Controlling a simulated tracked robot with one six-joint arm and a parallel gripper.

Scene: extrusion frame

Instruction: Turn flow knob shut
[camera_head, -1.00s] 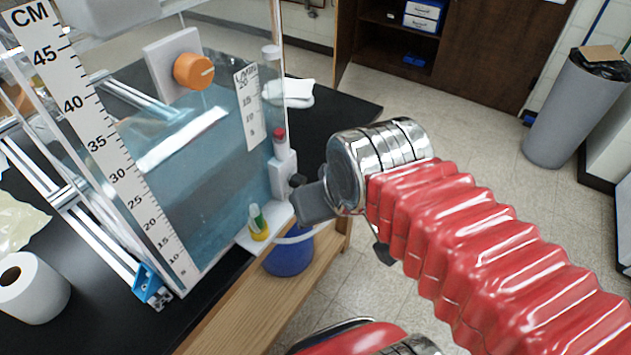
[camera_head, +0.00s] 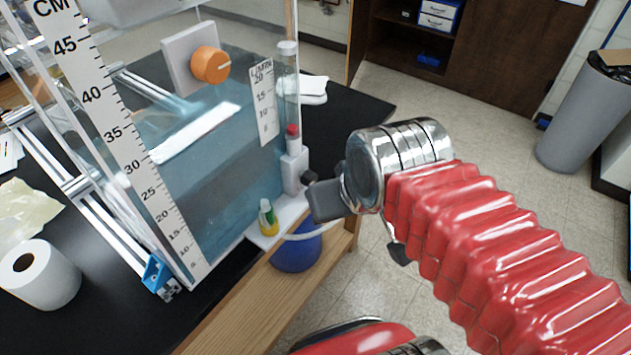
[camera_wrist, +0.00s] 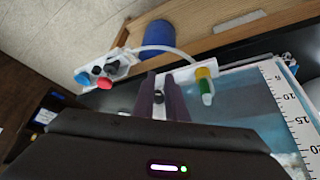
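The flowmeter, a clear tube with a red float and white block (camera_head: 292,170), is mounted at the tank's right edge. A small black knob (camera_head: 309,177) sticks out from its block. An orange knob (camera_head: 210,65) with a pale mark is on a white plate at the tank's upper wall. My gripper (camera_head: 322,198) is right by the black knob in the head view; contact cannot be told. In the wrist view its two dark fingers (camera_wrist: 158,82) stand a narrow gap apart. A small dark round thing (camera_wrist: 158,97) shows between them, perhaps the knob.
The water tank has a centimetre scale (camera_head: 115,135). A white ledge (camera_head: 268,236) holds a yellow-green item (camera_head: 267,217) beside my gripper, with a pale hose near it. A blue bucket (camera_head: 297,254) is below. A paper roll (camera_head: 40,274) stands at left.

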